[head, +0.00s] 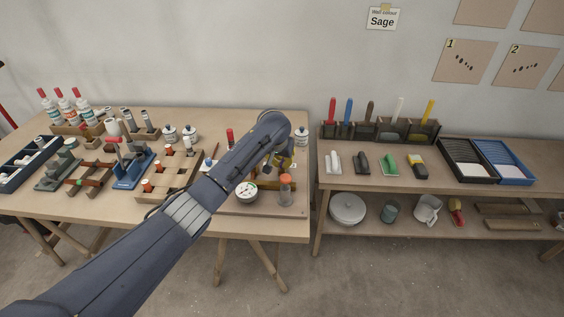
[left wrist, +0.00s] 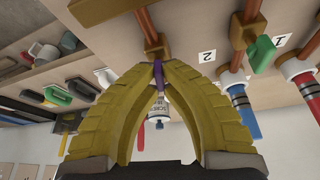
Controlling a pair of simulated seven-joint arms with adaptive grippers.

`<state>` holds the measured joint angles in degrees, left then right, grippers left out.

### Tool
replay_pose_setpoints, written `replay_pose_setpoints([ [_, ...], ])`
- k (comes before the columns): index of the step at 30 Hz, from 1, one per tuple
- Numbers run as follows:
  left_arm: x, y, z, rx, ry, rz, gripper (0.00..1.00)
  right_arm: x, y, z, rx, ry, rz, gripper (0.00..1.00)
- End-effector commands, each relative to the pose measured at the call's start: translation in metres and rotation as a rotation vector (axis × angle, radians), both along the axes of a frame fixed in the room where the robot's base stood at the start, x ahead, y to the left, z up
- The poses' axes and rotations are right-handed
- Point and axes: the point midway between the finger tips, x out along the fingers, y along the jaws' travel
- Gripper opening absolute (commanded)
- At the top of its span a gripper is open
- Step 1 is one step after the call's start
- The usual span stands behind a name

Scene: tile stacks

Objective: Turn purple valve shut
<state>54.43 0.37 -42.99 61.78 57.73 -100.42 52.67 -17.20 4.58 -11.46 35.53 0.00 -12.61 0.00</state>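The purple valve handle (left wrist: 158,72) shows in the left wrist view on a brass valve body (left wrist: 157,48) on a copper pipe. My left gripper (left wrist: 160,68) has its yellow fingertips closed in on both sides of the handle and appears to grip it. In the head view my left gripper (head: 281,160) is over the right end of the left table, mostly hidden behind my forearm; the purple handle cannot be made out there. My right gripper is in neither view.
A round gauge (head: 246,191) and an orange-capped clear cylinder (head: 285,190) stand beside the gripper. A white bottle (head: 301,137) stands behind. Tools crowd the left table (head: 120,207).

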Motion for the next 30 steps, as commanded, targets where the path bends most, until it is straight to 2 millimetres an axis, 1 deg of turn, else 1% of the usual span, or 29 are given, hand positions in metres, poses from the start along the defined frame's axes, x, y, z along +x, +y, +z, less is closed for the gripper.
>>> replay_pose_setpoints([
  [30, 0.0008, -0.0004, 0.0012, -0.003, 0.000, -0.960, 0.00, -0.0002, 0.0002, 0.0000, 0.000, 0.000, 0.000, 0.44],
])
